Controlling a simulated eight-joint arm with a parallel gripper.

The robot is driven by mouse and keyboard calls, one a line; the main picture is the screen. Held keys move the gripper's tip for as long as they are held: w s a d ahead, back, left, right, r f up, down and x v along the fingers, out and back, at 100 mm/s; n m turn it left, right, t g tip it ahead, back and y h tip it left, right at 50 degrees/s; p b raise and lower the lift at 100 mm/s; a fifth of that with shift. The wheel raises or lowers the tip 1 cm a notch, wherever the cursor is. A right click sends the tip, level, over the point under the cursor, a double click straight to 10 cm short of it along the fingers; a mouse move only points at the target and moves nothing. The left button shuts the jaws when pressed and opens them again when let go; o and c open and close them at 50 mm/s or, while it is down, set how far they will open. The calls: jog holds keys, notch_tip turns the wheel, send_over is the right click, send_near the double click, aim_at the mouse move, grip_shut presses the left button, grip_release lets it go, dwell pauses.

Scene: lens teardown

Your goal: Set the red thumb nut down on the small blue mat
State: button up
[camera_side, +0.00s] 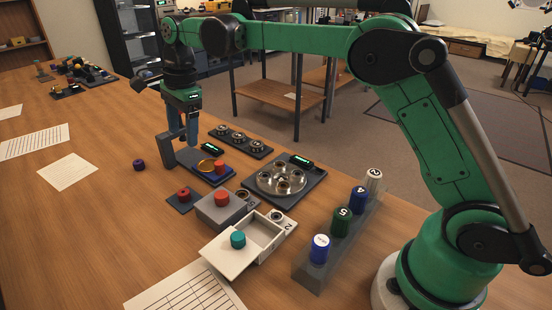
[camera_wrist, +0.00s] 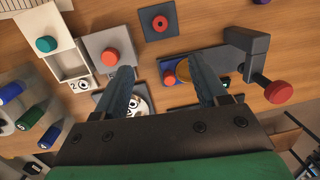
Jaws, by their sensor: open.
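A red nut with a dark hole in its middle (camera_side: 184,193) lies flat on a small dark blue-grey mat (camera_side: 174,203). In the wrist view the red nut (camera_wrist: 159,23) sits near the middle of that mat (camera_wrist: 146,34), with nothing touching it. My gripper (camera_side: 188,141) hangs with its fingers down above the table, beyond the mat and near a grey bracket. In the wrist view my gripper (camera_wrist: 163,66) has its fingers well apart, with nothing held between them.
The bracket (camera_side: 167,149) stands by a blue pad bearing a gold ring (camera_side: 207,165) and a red piece (camera_side: 219,167). A red-knobbed screw (camera_wrist: 278,92) extends from it. A grey block with a red knob (camera_side: 221,199) and an open drawer (camera_side: 265,232) stand nearer.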

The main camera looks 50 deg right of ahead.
jog(key=s+d+n+t, duration=0.3)
jog(key=s+n, duration=0.6)
jog(key=s+d+f+n+t+h, duration=0.1)
jog(key=s+d+n+t, duration=0.2)
jog(key=s+n, duration=0.6)
jog(key=shift+s+f, duration=0.15)
jog(key=shift+s, duration=0.5)
